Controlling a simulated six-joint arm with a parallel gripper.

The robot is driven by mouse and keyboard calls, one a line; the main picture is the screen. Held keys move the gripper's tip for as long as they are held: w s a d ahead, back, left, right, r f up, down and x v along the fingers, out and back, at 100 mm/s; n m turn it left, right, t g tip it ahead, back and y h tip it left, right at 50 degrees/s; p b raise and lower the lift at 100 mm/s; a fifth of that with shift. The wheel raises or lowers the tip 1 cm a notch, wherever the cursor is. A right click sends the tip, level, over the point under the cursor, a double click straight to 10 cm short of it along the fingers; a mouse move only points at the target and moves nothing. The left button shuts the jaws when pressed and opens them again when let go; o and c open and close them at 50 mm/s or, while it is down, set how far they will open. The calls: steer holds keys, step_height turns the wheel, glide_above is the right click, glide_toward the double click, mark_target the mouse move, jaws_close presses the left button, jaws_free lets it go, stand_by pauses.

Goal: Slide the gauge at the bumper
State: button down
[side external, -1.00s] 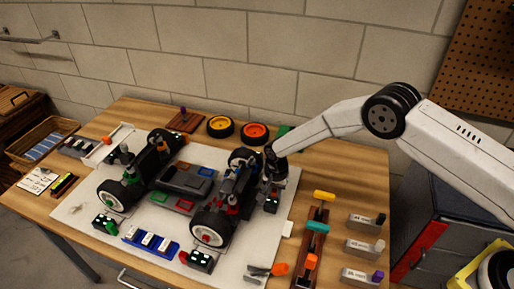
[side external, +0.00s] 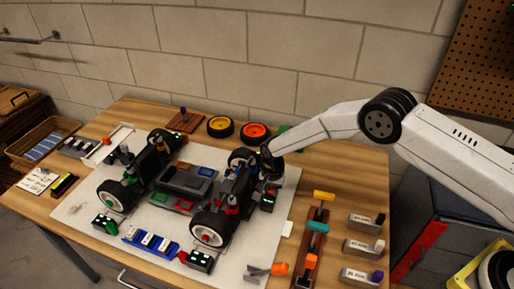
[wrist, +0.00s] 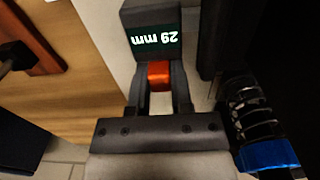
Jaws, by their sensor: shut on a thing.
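The gauge (wrist: 152,38) is a dark block whose display reads 29 mm, upside down in the wrist view. It also shows in the side view (side external: 268,200), by the right end of the racecar (side external: 188,178). My gripper (wrist: 160,85) is shut on the gauge's orange-red tab (wrist: 159,73), one finger on each side. In the side view my gripper (side external: 270,168) reaches down at the car's right end, partly hidden among dark parts. The bumper cannot be told apart clearly from the dark car parts.
A spring shock with a blue collar (wrist: 266,153) stands close to the right of my gripper. A white mat (side external: 160,243) lies under the car. Yellow (side external: 220,126) and orange (side external: 255,133) wheels lie behind. A tool rack (side external: 309,258) and labelled blocks stand at right.

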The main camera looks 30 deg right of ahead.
steer(key=shift+w+a+r, duration=0.1)
steer(key=shift+w+a, duration=0.05)
steer(key=shift+a, duration=0.05)
steer(key=c, duration=0.5)
jaws_free()
steer(key=shift+s+d, duration=0.45)
steer(key=shift+d, duration=0.05)
step_height(320, 180, up, 8)
steer(key=shift+r, duration=0.1)
steer(key=shift+s+d+r+n+t, duration=0.35)
steer(key=shift+s+d+r+n, duration=0.65)
steer(key=shift+s+d+r, duration=1.35)
steer(key=shift+s+d+r+n+t, duration=0.3)
steer(key=shift+s+d+r+n, duration=0.7)
steer(key=shift+s+d+r, duration=1.35)
steer(key=shift+s+d+r+n+t, duration=0.35)
steer(key=shift+s+d+r+n, duration=0.65)
steer(key=shift+s+d+r, duration=1.3)
steer(key=shift+s+a+f, duration=0.2)
steer(key=shift+s+a, duration=0.35)
steer(key=shift+a, duration=0.15)
